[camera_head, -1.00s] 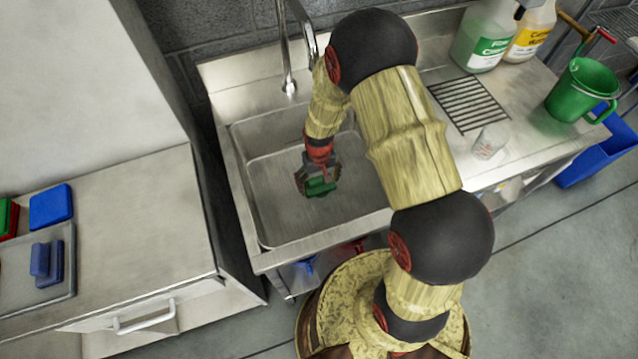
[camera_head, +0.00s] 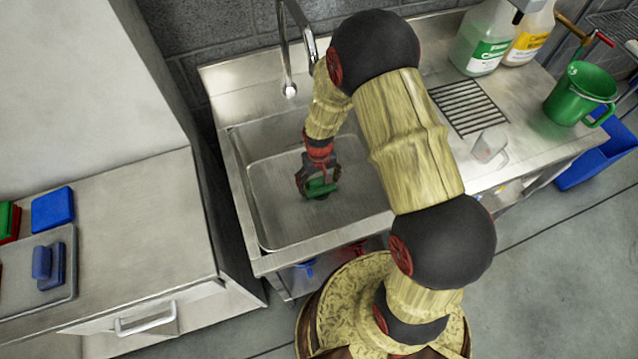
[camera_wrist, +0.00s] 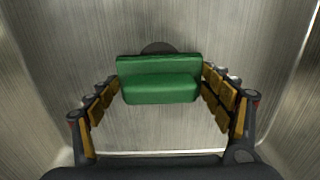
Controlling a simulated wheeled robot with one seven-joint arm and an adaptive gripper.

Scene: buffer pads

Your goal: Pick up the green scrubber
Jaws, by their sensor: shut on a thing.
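The green scrubber (camera_head: 321,187) is in the metal sink (camera_head: 275,215), above or on the basin floor; I cannot tell which. In the wrist view the green scrubber (camera_wrist: 160,79) is a green block with a stepped top, between the two finger pads. My gripper (camera_head: 319,186) points down into the basin and is shut on the scrubber. In the wrist view my gripper (camera_wrist: 160,88) has a finger at each end of the scrubber. A dark round drain (camera_wrist: 158,47) shows partly behind the scrubber.
The basin walls surround my gripper, and a faucet (camera_head: 288,60) rises at the back. A clear cup (camera_head: 489,146), a green bucket (camera_head: 581,92) and spray bottles (camera_head: 487,38) stand on the right counter.

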